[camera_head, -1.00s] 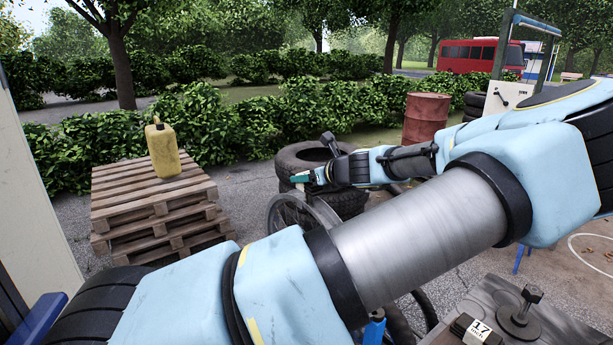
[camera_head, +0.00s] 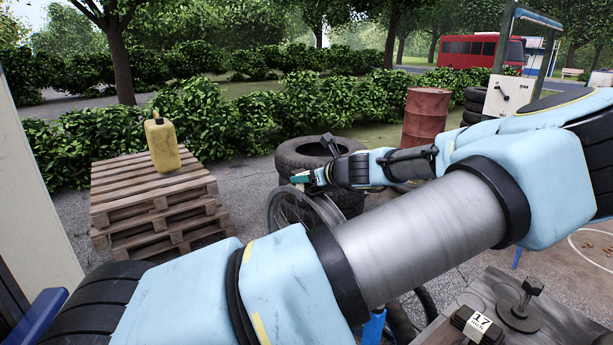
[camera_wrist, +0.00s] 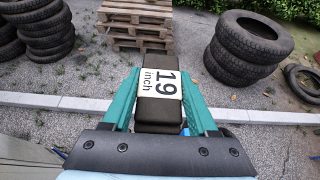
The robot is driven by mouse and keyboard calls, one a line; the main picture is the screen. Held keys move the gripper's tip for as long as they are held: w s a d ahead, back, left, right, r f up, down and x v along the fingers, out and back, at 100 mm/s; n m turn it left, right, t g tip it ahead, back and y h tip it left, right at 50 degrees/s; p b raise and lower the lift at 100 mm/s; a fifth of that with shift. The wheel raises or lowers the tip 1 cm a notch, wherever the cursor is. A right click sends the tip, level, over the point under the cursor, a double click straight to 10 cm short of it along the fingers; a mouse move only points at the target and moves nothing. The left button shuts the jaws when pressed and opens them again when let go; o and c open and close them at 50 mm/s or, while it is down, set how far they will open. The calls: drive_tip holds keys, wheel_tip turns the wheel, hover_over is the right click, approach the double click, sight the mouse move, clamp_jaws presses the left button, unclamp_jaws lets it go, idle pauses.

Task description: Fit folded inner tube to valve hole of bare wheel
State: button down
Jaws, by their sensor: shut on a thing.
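My gripper (camera_wrist: 164,104) has teal fingers and is shut on a dark folded inner tube (camera_wrist: 157,117), with a white "19 inch" label facing the wrist camera. In the head view my gripper (camera_head: 305,180) is small and far off, just above the upper left rim of a spoked wheel (camera_head: 276,212). My arm hides much of this wheel; a lower right part of its rim shows below the arm. I cannot make out the valve hole, or whether the tube touches the wheel. The wheel is not visible in the wrist view.
A second folded tube labelled "17" (camera_head: 478,326) lies on a grey bench (camera_head: 560,335) at the lower right, beside a clamp (camera_head: 522,312). Stacked tyres (camera_head: 300,157) stand behind the wheel. Pallets (camera_head: 150,200) with a yellow can (camera_head: 161,146) stand left. A red barrel (camera_head: 425,115) stands behind.

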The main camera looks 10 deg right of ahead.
drive_tip(key=shift+f, duration=0.1)
unclamp_jaws()
idle(0.3)
drive_tip(key=shift+s, duration=0.1)
drive_tip(key=shift+s+d+r+p, duration=0.3)
drive_tip(key=shift+s+r+p, duration=0.1)
drive_tip(key=shift+s+p, duration=0.15)
drive_tip(key=shift+p+v, duration=1.7)
drive_tip(key=shift+v, duration=1)
drive_tip(key=shift+s+d, duration=0.1)
